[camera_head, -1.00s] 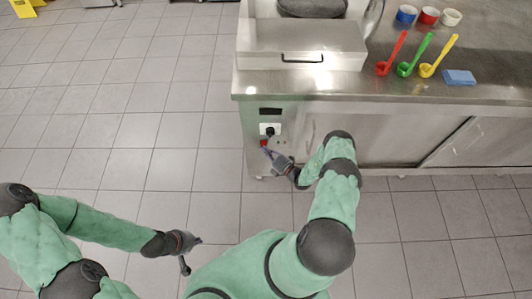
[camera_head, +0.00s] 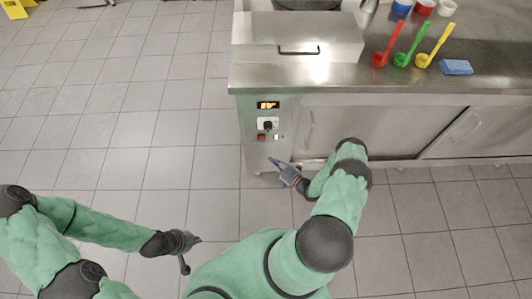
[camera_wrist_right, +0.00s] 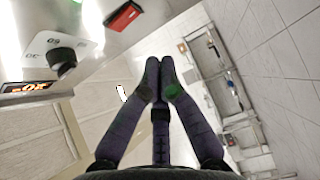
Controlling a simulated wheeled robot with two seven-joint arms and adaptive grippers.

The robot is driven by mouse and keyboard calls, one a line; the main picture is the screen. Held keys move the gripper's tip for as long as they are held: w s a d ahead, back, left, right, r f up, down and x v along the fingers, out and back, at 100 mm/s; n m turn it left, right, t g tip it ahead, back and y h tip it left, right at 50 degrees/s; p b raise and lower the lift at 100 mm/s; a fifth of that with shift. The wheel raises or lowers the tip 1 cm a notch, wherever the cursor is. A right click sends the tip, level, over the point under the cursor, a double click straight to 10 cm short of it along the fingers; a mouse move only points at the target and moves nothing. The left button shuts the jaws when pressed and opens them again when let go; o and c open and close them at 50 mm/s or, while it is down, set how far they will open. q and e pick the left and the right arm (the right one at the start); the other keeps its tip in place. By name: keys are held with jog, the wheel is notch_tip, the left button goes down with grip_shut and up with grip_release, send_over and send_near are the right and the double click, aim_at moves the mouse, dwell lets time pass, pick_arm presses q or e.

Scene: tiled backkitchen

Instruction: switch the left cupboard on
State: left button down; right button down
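The left cupboard's control panel (camera_head: 253,125) is on the left end of the steel counter front. Its display (camera_head: 268,105) is lit with orange characters; it also shows in the right wrist view (camera_wrist_right: 27,88). Below it are a black knob (camera_head: 267,125) and a red switch (camera_head: 262,137). In the wrist view the red switch (camera_wrist_right: 122,15) is near the top and the knob (camera_wrist_right: 62,59) at the left. My right gripper (camera_head: 271,160) is just below the panel, apart from the switch, its fingertips together and empty. My left gripper (camera_head: 191,255) is open and empty over the floor.
A steel lidded unit (camera_head: 300,40) stands on the counter above the panel. Red, green and yellow ladles (camera_head: 403,59), a blue sponge (camera_head: 456,67) and several small bowls lie to its right. Cupboard doors (camera_head: 365,132) flank my right arm.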

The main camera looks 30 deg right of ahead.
jog(key=shift+v, duration=2.25)
jog(key=shift+a+f, duration=0.1)
jog(key=shift+f, duration=0.1)
